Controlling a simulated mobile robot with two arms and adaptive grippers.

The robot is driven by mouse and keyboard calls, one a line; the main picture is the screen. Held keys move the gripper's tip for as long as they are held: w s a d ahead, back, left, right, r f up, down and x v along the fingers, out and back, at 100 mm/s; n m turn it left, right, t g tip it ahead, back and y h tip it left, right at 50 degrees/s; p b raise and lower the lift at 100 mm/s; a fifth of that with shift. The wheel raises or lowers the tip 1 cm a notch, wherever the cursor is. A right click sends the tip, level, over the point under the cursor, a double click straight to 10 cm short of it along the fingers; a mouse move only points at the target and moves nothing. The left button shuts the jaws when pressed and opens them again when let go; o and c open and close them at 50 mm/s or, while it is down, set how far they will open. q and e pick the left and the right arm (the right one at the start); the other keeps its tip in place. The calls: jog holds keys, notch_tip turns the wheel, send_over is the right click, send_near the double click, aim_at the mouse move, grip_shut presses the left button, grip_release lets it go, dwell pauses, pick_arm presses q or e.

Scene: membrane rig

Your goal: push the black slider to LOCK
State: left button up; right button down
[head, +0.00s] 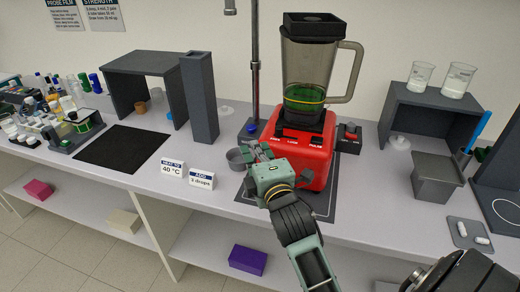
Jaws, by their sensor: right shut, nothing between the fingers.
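The red blender base (312,160) stands on a dark mat, with the clear jar (307,75) holding green liquid on top. White labels on its front include what looks like LOCK (292,142) and PULSE. A dark band (298,131) runs just above the labels; I cannot clearly make out the black slider in it. My right gripper (260,151) is shut and empty at the left front of the base, near the leftmost label. Whether it touches the base I cannot tell. It hides the lower left of the base.
A metal stand pole (255,65) rises behind the gripper, with a small grey cup (237,158) to its left. Two label cards (201,180) stand at the front edge.

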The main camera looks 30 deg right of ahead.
aim_at(279, 145)
jog(key=w+d+p, duration=0.3)
jog(key=w+d, duration=0.1)
jog(key=shift+w+d, duration=0.25)
jog(key=shift+d, duration=0.1)
jog(key=shift+s+d, duration=0.2)
jog(key=shift+d, duration=0.05)
jog(key=shift+w+a+f, duration=0.1)
jog(key=shift+w, duration=0.05)
jog(key=s+d, duration=0.1)
jog(key=s+d+p, duration=0.1)
jog(key=s, duration=0.1)
jog(key=shift+s+d, duration=0.2)
jog(key=shift+d, duration=0.2)
jog(key=shift+s+d, duration=0.2)
jog(key=shift+w, duration=0.1)
